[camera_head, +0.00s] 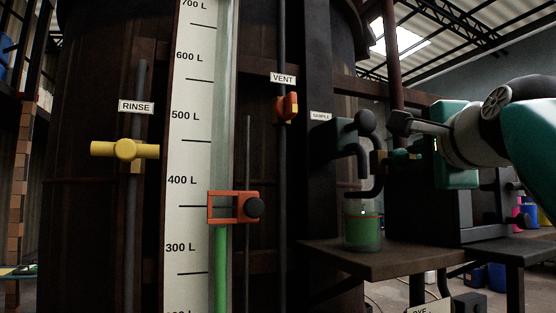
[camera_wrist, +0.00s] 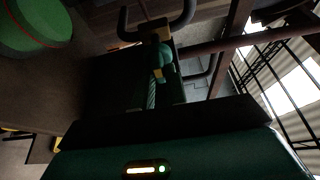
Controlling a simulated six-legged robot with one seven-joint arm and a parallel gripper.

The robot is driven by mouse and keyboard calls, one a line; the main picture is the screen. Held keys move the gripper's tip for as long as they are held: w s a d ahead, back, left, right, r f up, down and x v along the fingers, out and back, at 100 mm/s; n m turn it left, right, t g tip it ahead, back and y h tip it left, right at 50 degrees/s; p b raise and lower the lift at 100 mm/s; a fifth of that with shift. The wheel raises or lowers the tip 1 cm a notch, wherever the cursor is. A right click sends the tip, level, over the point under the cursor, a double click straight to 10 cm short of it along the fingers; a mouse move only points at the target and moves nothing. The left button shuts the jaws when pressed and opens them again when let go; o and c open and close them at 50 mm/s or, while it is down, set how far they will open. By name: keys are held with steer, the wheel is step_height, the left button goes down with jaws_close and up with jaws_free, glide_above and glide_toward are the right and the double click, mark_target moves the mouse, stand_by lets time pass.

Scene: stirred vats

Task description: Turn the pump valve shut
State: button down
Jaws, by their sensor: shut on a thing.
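In the head view, my gripper (camera_head: 402,156) reaches in from the right with its teal body turned toward the tank. In the wrist view, a teal part with brass-coloured pieces (camera_wrist: 161,62) shows at the black curved pipe (camera_wrist: 157,32). I cannot clearly tell jaw from handle there.
A glass of green liquid (camera_head: 362,230) stands on a dark shelf (camera_head: 400,259) below my gripper. The sample tap (camera_head: 347,132) is close on the left. The yellow rinse valve (camera_head: 125,149), orange vent valve (camera_head: 287,106) and level scale (camera_head: 191,150) are further left.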

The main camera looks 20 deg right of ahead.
steer(key=c, duration=1.4)
jaws_free()
steer(key=shift+c, duration=0.2)
steer(key=shift+s+a, duration=0.1)
steer(key=shift+s, duration=0.05)
steer(key=v, duration=1.3)
steer(key=shift+s, duration=0.3)
steer(key=shift+a, duration=0.1)
